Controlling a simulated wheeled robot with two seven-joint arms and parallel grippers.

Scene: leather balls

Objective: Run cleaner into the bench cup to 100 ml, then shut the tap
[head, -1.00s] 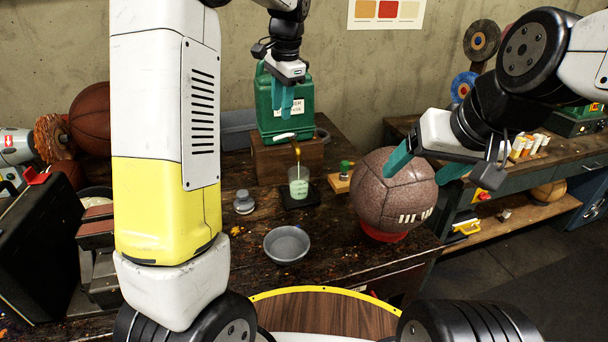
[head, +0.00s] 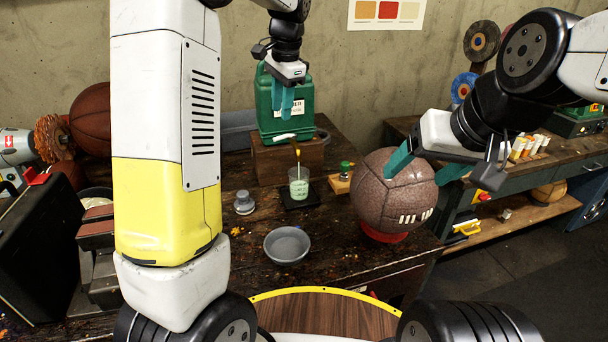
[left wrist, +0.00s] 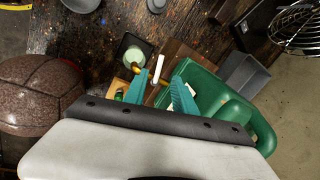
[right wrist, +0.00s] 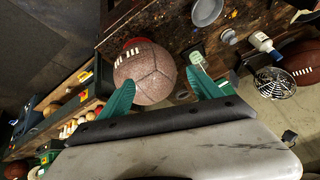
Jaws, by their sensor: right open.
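The green cleaner jug (head: 285,100) stands on a wooden block (head: 270,165). Its brass tap spout (head: 297,152) points down over the bench cup (head: 299,184). The white tap lever (head: 285,137) also shows in the left wrist view (left wrist: 158,68). The clear cup holds pale green liquid, also seen in the left wrist view (left wrist: 135,55); its marks are too small to read. My left gripper (head: 283,115) is at the jug's front above the lever, its fingers apart (left wrist: 163,80). My right gripper (head: 428,172) is open and empty above a brown leather ball (head: 385,200).
The cup stands on a dark square pad (head: 313,203). A grey bowl (head: 287,244) and a small grey weight (head: 243,203) lie nearby. A green-knobbed wooden piece (head: 341,182) is between cup and ball. The ball sits on a red ring (head: 385,235). The bench front is fairly clear.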

